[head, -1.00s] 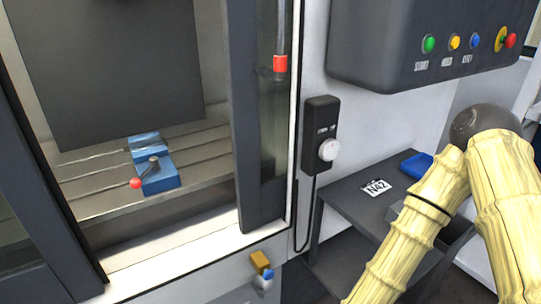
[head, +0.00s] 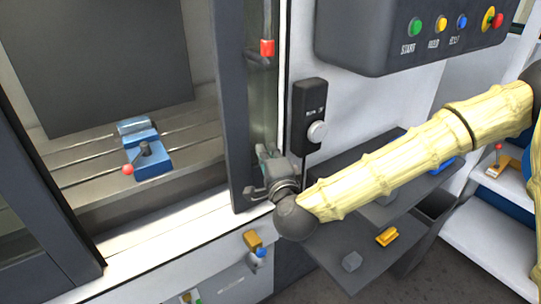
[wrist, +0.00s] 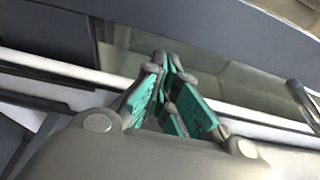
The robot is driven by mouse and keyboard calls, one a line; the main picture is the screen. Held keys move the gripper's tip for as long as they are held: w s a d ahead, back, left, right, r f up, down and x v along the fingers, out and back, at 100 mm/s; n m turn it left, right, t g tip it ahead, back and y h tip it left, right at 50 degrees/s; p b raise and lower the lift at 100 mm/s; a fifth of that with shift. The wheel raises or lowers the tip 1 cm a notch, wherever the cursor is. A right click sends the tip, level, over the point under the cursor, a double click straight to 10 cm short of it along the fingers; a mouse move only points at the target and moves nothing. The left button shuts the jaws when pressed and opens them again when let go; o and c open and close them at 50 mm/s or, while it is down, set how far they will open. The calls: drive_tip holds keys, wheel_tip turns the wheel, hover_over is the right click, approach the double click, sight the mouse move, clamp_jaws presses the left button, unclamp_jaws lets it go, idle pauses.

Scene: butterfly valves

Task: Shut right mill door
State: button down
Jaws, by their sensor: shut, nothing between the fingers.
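The right mill door (head: 232,110) is a dark upright frame with a narrow glass panel behind it, standing at the right side of the machine opening. A red-ended handle (head: 267,48) shows high on it. The opening to its left is wide and the inside is exposed. My gripper (head: 256,186) is in front of the lower part of this door, well below the handle; I cannot tell whether it touches the frame. In the wrist view, its teal-padded fingers (wrist: 172,72) are closed together with nothing between them, in front of a glass strip and a pale edge.
The left mill door (head: 35,190) stands at the left edge. A blue vise (head: 150,158) with a red-knobbed lever sits on the slotted table inside. To the right are a control panel (head: 400,40), a switch box (head: 309,115) and a dark side table (head: 345,240) under my arm.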

sight(259, 135)
drive_tip(key=p+x, duration=0.1)
drive_tip(key=x, duration=0.4)
drive_tip(key=shift+a, duration=0.1)
drive_tip(key=shift+w, duration=0.25)
drive_tip(key=shift+f, duration=0.1)
